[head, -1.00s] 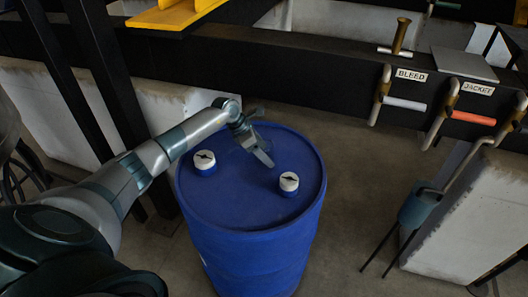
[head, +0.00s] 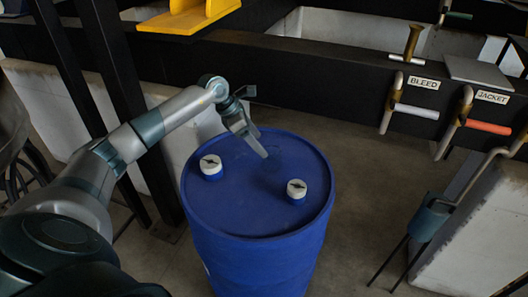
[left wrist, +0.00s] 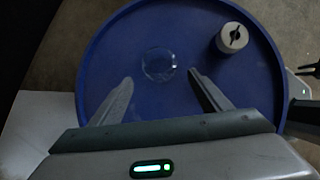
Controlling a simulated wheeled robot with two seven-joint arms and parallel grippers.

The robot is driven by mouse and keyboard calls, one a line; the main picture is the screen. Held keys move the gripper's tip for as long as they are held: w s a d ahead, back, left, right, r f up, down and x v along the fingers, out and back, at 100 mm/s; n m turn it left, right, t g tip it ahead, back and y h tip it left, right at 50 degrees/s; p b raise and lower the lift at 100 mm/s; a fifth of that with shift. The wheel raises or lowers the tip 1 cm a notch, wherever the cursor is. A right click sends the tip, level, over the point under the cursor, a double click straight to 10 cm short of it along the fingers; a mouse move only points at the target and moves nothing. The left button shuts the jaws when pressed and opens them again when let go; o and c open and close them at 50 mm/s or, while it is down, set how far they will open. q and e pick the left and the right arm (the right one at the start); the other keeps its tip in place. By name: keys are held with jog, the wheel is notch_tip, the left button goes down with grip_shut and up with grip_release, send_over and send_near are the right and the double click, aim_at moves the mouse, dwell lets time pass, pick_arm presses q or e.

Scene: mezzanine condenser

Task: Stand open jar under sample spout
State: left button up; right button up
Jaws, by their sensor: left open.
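A clear round jar (left wrist: 158,65), seen from above as a faint ring, stands on the blue drum lid in the left wrist view. In the head view it is too faint to make out with certainty. My left gripper (head: 264,148) is over the far part of the lid, pointing down. In the left wrist view its open fingers (left wrist: 161,78) lie to either side of the jar's near edge, with nothing held. I cannot tell how high above the lid they are. I cannot single out the sample spout with certainty; pipes hang by the BLEED (head: 424,83) and JACKET (head: 492,97) labels.
The blue drum (head: 250,222) carries two white-topped caps, one left (head: 211,166) and one right (head: 297,189). A black beam (head: 300,62) crosses behind. A brass piece (head: 413,42) stands on it, beside a grey plate (head: 478,72). A yellow bracket (head: 195,18) is upper left.

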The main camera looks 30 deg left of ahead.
pick_arm(q)
jog(key=shift+v, duration=0.9)
jog(key=shift+o, duration=0.4)
